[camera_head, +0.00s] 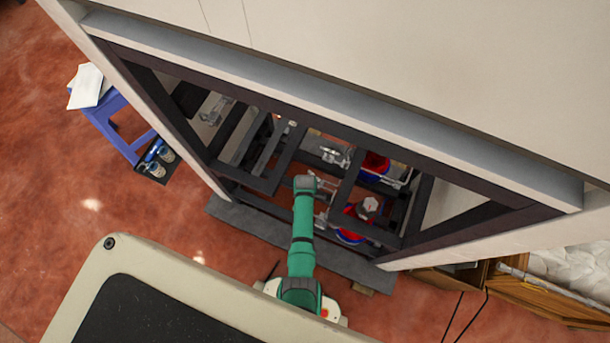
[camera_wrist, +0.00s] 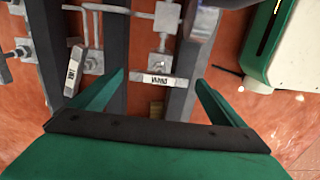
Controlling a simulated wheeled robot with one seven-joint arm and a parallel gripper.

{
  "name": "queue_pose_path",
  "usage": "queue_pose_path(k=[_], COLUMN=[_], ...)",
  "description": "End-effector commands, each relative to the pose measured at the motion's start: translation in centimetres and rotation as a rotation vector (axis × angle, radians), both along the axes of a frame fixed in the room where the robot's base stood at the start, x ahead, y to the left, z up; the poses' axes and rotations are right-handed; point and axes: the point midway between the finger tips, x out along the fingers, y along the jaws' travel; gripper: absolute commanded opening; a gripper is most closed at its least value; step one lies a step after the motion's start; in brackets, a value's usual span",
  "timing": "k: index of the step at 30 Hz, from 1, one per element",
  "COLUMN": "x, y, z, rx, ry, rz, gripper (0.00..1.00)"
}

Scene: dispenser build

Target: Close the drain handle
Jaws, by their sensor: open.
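In the wrist view, my gripper (camera_wrist: 161,78) is open, with its two green fingers spread and nothing between them that they touch visibly. A grey valve handle (camera_wrist: 157,79) with a white label lies between the fingertips in the picture, crosswise under a metal valve body. Its label seems to read DRAIN upside down. How far the fingers are from it in depth I cannot tell. A second labelled handle (camera_wrist: 73,72) stands lengthwise to the left, outside the left finger; its label is too small to read. In the head view my arm's end hides the gripper and the handle.
The dark steel frame (camera_head: 272,183) of the dispenser surrounds the opening. Red and blue parts (camera_head: 350,232) and metal valves (camera_head: 336,156) sit inside it. A blue stool (camera_head: 116,122) stands at the left.

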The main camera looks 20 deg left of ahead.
Motion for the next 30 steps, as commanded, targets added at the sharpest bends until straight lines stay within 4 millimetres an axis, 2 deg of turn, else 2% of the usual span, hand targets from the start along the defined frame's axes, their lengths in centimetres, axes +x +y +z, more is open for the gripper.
queue_pose_path(k=[11, 12, 17, 30], x=[-0.01, -0.01, 0.00, 0.04], y=[0.01, 0.01, 0.01, -0.02], z=[-0.57, -0.56, -0.55, -0.54], rx=[0.000, 0.000, 0.000, 0.000], ry=[0.000, 0.000, -0.001, -0.002], rz=[0.000, 0.000, 0.000, -0.073], gripper=[0.94, 0.91, 0.53, 0.53])
